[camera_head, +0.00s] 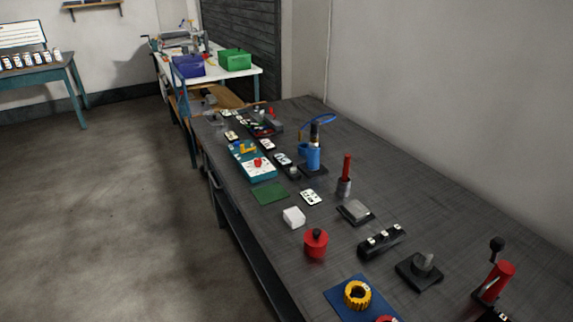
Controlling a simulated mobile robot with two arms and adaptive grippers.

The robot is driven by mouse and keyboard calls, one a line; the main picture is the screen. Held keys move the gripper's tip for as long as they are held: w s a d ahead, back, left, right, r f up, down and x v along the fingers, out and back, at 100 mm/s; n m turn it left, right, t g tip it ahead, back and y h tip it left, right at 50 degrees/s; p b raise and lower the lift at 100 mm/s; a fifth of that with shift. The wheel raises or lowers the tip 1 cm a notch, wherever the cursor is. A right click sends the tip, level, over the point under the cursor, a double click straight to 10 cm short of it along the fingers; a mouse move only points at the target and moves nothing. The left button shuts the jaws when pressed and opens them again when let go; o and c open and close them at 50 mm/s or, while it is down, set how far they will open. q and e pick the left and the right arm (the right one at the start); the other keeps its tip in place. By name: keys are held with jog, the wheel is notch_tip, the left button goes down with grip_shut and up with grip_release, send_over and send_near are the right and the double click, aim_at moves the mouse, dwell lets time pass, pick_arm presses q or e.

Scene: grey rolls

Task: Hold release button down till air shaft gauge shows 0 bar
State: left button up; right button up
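I cannot pick out the air shaft gauge or its release button for certain at this size, and no reading is legible. A blue upright device (313,157) with a black top and a looped blue hose (319,121) stands on a black base on the dark bench. A teal-and-white box (257,166) with a red knob (257,162) on it lies to its left. A red round piece with a black knob (316,242) stands nearer on the bench. Neither of my grippers shows in the head view.
Open floor lies left.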

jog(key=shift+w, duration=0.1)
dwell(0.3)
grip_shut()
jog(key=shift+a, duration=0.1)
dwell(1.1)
